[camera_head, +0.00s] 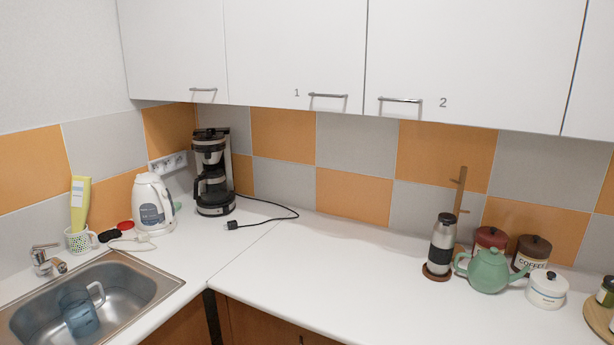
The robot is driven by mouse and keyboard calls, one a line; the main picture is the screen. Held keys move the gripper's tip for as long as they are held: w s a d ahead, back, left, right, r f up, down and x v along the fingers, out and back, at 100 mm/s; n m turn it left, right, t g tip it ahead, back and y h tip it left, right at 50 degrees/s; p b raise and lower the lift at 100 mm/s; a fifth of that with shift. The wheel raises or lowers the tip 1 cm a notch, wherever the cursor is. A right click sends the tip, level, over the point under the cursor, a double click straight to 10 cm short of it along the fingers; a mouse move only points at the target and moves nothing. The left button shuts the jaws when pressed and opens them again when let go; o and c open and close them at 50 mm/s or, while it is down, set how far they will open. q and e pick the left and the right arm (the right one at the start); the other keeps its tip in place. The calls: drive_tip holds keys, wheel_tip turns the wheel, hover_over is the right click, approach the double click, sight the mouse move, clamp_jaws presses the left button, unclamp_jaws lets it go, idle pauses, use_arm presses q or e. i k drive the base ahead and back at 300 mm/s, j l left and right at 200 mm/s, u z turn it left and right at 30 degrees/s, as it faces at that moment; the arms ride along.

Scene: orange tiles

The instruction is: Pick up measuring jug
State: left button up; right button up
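The measuring jug (78,314) is a clear bluish jug with a pale handle. It lies inside the steel sink (147,283) at the lower left of the head view. It looks tilted, with its handle toward the right. Neither of my grippers shows in this view, so their state cannot be seen.
A faucet (45,261) stands at the sink's back left. A dotted cup (80,240) with a yellow tube (79,205), a white kettle (152,205) and a coffee maker (212,172) stand behind. A green teapot (489,270) stands at right. The middle counter is clear; cabinets (300,50) hang above.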

sight(77, 307)
drive_tip(key=u, duration=1.35)
drive_tip(key=i+j+z, duration=0.2)
drive_tip(key=i, duration=0.3)
drive_tip(key=i+z, duration=0.2)
drive_tip(key=i, duration=0.3)
